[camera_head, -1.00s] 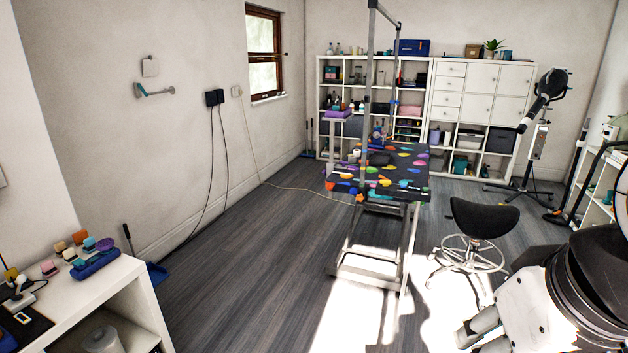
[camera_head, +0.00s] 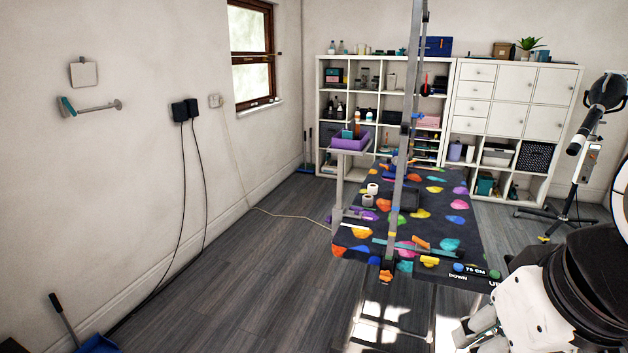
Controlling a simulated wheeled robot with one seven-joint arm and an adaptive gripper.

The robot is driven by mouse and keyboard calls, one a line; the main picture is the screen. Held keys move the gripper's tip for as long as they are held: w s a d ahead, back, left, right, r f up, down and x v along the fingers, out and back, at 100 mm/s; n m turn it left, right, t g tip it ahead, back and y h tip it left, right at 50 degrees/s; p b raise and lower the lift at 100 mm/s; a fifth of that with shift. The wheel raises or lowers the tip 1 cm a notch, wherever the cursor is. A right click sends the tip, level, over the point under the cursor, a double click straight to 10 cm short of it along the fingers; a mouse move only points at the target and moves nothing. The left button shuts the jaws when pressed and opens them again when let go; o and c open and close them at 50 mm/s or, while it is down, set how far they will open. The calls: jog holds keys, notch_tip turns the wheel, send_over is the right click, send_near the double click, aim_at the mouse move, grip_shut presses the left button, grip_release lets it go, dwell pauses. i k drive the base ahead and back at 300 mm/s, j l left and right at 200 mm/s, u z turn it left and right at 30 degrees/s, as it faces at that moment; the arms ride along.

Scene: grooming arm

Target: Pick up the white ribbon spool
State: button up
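Two small white rolls stand on the dark, colour-spotted grooming table, just left of its upright post. The far roll (camera_head: 373,189) and the near roll (camera_head: 368,201) both look white with dark centres; I cannot tell which is the ribbon spool. The grooming table (camera_head: 445,205) stands ahead, right of the middle. White and black parts of my own arm fill the lower right corner, well short of the rolls.
A metal post (camera_head: 405,140) rises from the table. A purple tray (camera_head: 350,141) sits on a stand at its left. Combs and other small tools lie on the tabletop. White shelves (camera_head: 450,110) line the back wall.

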aim_at(372, 188)
jog(key=i+z, duration=0.1)
jog(key=i, duration=0.55)
jog(key=i+j+z, duration=0.15)
jog(key=i, duration=0.55)
